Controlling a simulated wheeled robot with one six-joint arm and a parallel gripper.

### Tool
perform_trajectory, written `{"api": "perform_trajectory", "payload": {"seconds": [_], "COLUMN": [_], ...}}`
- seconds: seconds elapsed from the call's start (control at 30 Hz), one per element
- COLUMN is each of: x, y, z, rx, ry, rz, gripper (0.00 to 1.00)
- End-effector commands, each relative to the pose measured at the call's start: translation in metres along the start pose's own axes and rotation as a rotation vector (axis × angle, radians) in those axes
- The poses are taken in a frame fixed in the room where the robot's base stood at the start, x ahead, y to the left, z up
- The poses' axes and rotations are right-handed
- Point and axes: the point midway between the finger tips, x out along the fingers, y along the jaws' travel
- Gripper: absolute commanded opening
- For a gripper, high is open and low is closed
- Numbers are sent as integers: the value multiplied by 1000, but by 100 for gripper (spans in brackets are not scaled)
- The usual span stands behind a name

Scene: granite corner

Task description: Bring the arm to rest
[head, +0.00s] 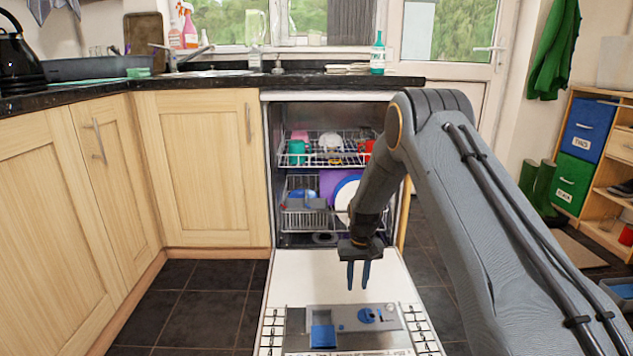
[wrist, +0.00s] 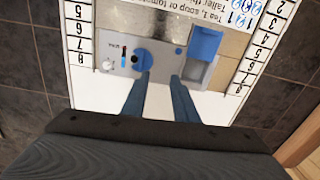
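My gripper (head: 358,275) hangs pointing down above the lowered dishwasher door (head: 290,276), in front of the open dishwasher. Its two blue fingers are a little apart with nothing between them. In the wrist view my gripper (wrist: 158,78) also shows its fingers apart and empty over the door's inner panel. The panel has a blue dial (head: 367,315) and a blue dispenser flap (head: 323,336); this flap (wrist: 206,43) also shows in the wrist view. My arm reaches in from the right side of the head view.
The upper rack (head: 335,158) holds a green mug (head: 297,150) and other dishes. The lower rack (head: 303,219) holds plates and a cutlery basket. Wooden cabinets (head: 200,165) and a black worktop (head: 200,84) stand left. Dark floor tiles (head: 215,315) are clear left of the door.

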Motion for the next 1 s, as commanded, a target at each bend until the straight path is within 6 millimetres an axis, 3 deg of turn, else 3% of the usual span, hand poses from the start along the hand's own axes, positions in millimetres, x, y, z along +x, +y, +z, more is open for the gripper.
{"api": "perform_trajectory", "payload": {"seconds": [0.03, 0.1, 0.27, 0.5, 0.8, 1.0], "x": [-26, -55, -117, -196, -265, -291], "y": [-19, -42, -90, -150, -194, -203], "z": [5, 18, 56, 132, 253, 336], "rx": [-21, -45, -98, -180, -283, -351], "ry": [9, 13, 20, 32, 39, 42], "rz": [-4, -11, -28, -55, -92, -119], "gripper": [27, 27, 27, 27, 27, 27]}}
